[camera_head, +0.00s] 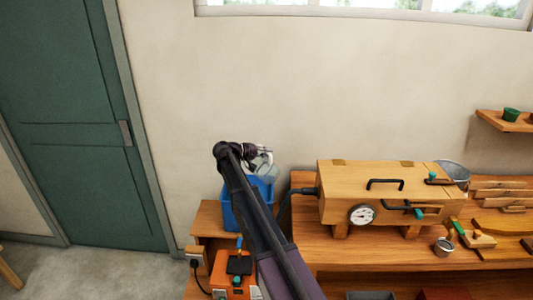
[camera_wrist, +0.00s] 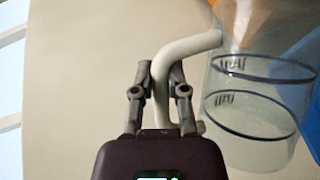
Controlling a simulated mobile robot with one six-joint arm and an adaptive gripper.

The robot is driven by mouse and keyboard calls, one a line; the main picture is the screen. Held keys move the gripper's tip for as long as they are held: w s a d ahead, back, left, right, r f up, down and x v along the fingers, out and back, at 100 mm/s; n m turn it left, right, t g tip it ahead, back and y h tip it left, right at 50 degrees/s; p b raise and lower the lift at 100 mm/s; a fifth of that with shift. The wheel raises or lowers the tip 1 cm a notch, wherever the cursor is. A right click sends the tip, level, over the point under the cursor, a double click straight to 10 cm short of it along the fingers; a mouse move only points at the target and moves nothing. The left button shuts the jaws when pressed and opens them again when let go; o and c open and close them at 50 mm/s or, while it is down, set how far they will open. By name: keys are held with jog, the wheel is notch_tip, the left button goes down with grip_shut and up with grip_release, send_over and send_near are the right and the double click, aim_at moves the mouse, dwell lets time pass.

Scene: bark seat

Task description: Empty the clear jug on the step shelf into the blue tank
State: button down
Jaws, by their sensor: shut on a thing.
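My gripper (camera_wrist: 160,95) is shut on the pale, bent handle (camera_wrist: 190,46) of the clear jug (camera_wrist: 255,150). The jug has dark rings and small marks on its wall. In the head view, my gripper (camera_head: 256,152) and the jug (camera_head: 266,170) are above the blue tank (camera_head: 230,208), which my arm partly hides. The jug appears tipped well over, judging by the window at the left of the wrist view. Blue of the tank also shows at the right there (camera_wrist: 312,125). I cannot tell how much liquid is in the jug or whether any is flowing.
The tank stands on a wooden step shelf (camera_head: 208,220) by the wall. An orange device (camera_head: 222,284) is in front. A wooden box with a dial (camera_head: 380,180) sits close to the right on the workbench (camera_head: 335,258). A green door (camera_head: 75,110) is at left.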

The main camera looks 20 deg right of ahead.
aim_at(273, 168)
jog(key=shift+s+d+f+m+t+y+b, duration=0.25)
jog(key=shift+s+f+m+b, duration=0.15)
jog(key=shift+s+f, duration=0.2)
jog(key=shift+s+d+f+m+t+y+b, duration=0.25)
jog(key=shift+s+f+m, duration=0.2)
jog(key=shift+f, duration=0.25)
jog(key=shift+s+d+f+m+t+y+b, duration=0.25)
jog(key=shift+s+f+m+b, duration=0.15)
jog(key=shift+s+f, duration=0.2)
jog(key=shift+s+d+f+m+t+y+b, duration=0.3)
jog(key=shift+s+f+m+b, duration=0.25)
jog(key=shift+f, duration=0.25)
jog(key=shift+s+d+f+m+t+y+b, duration=0.15)
jog(key=shift+s+d+f+m+t+b, duration=0.2)
jog(key=shift+s+f+m, duration=0.35)
jog(key=shift+w+f, duration=0.1)
jog(key=shift+w, duration=0.05)
jog(key=shift+f, duration=0.1)
notch_tip(273, 168, down, 9)
jog(key=m+t+y+b, duration=0.1)
jog(key=m+t+b, duration=0.2)
jog(key=b, duration=0.6)
jog(key=shift+w+a+m+y+b, duration=0.15)
jog(key=shift+w+m+y+b, duration=0.2)
jog(key=shift+m, duration=0.55)
jog(key=shift+w+a+r+t+p, duration=0.1)
jog(key=shift+w+r+t+p, duration=0.05)
jog(key=shift+r+t+p, duration=0.2)
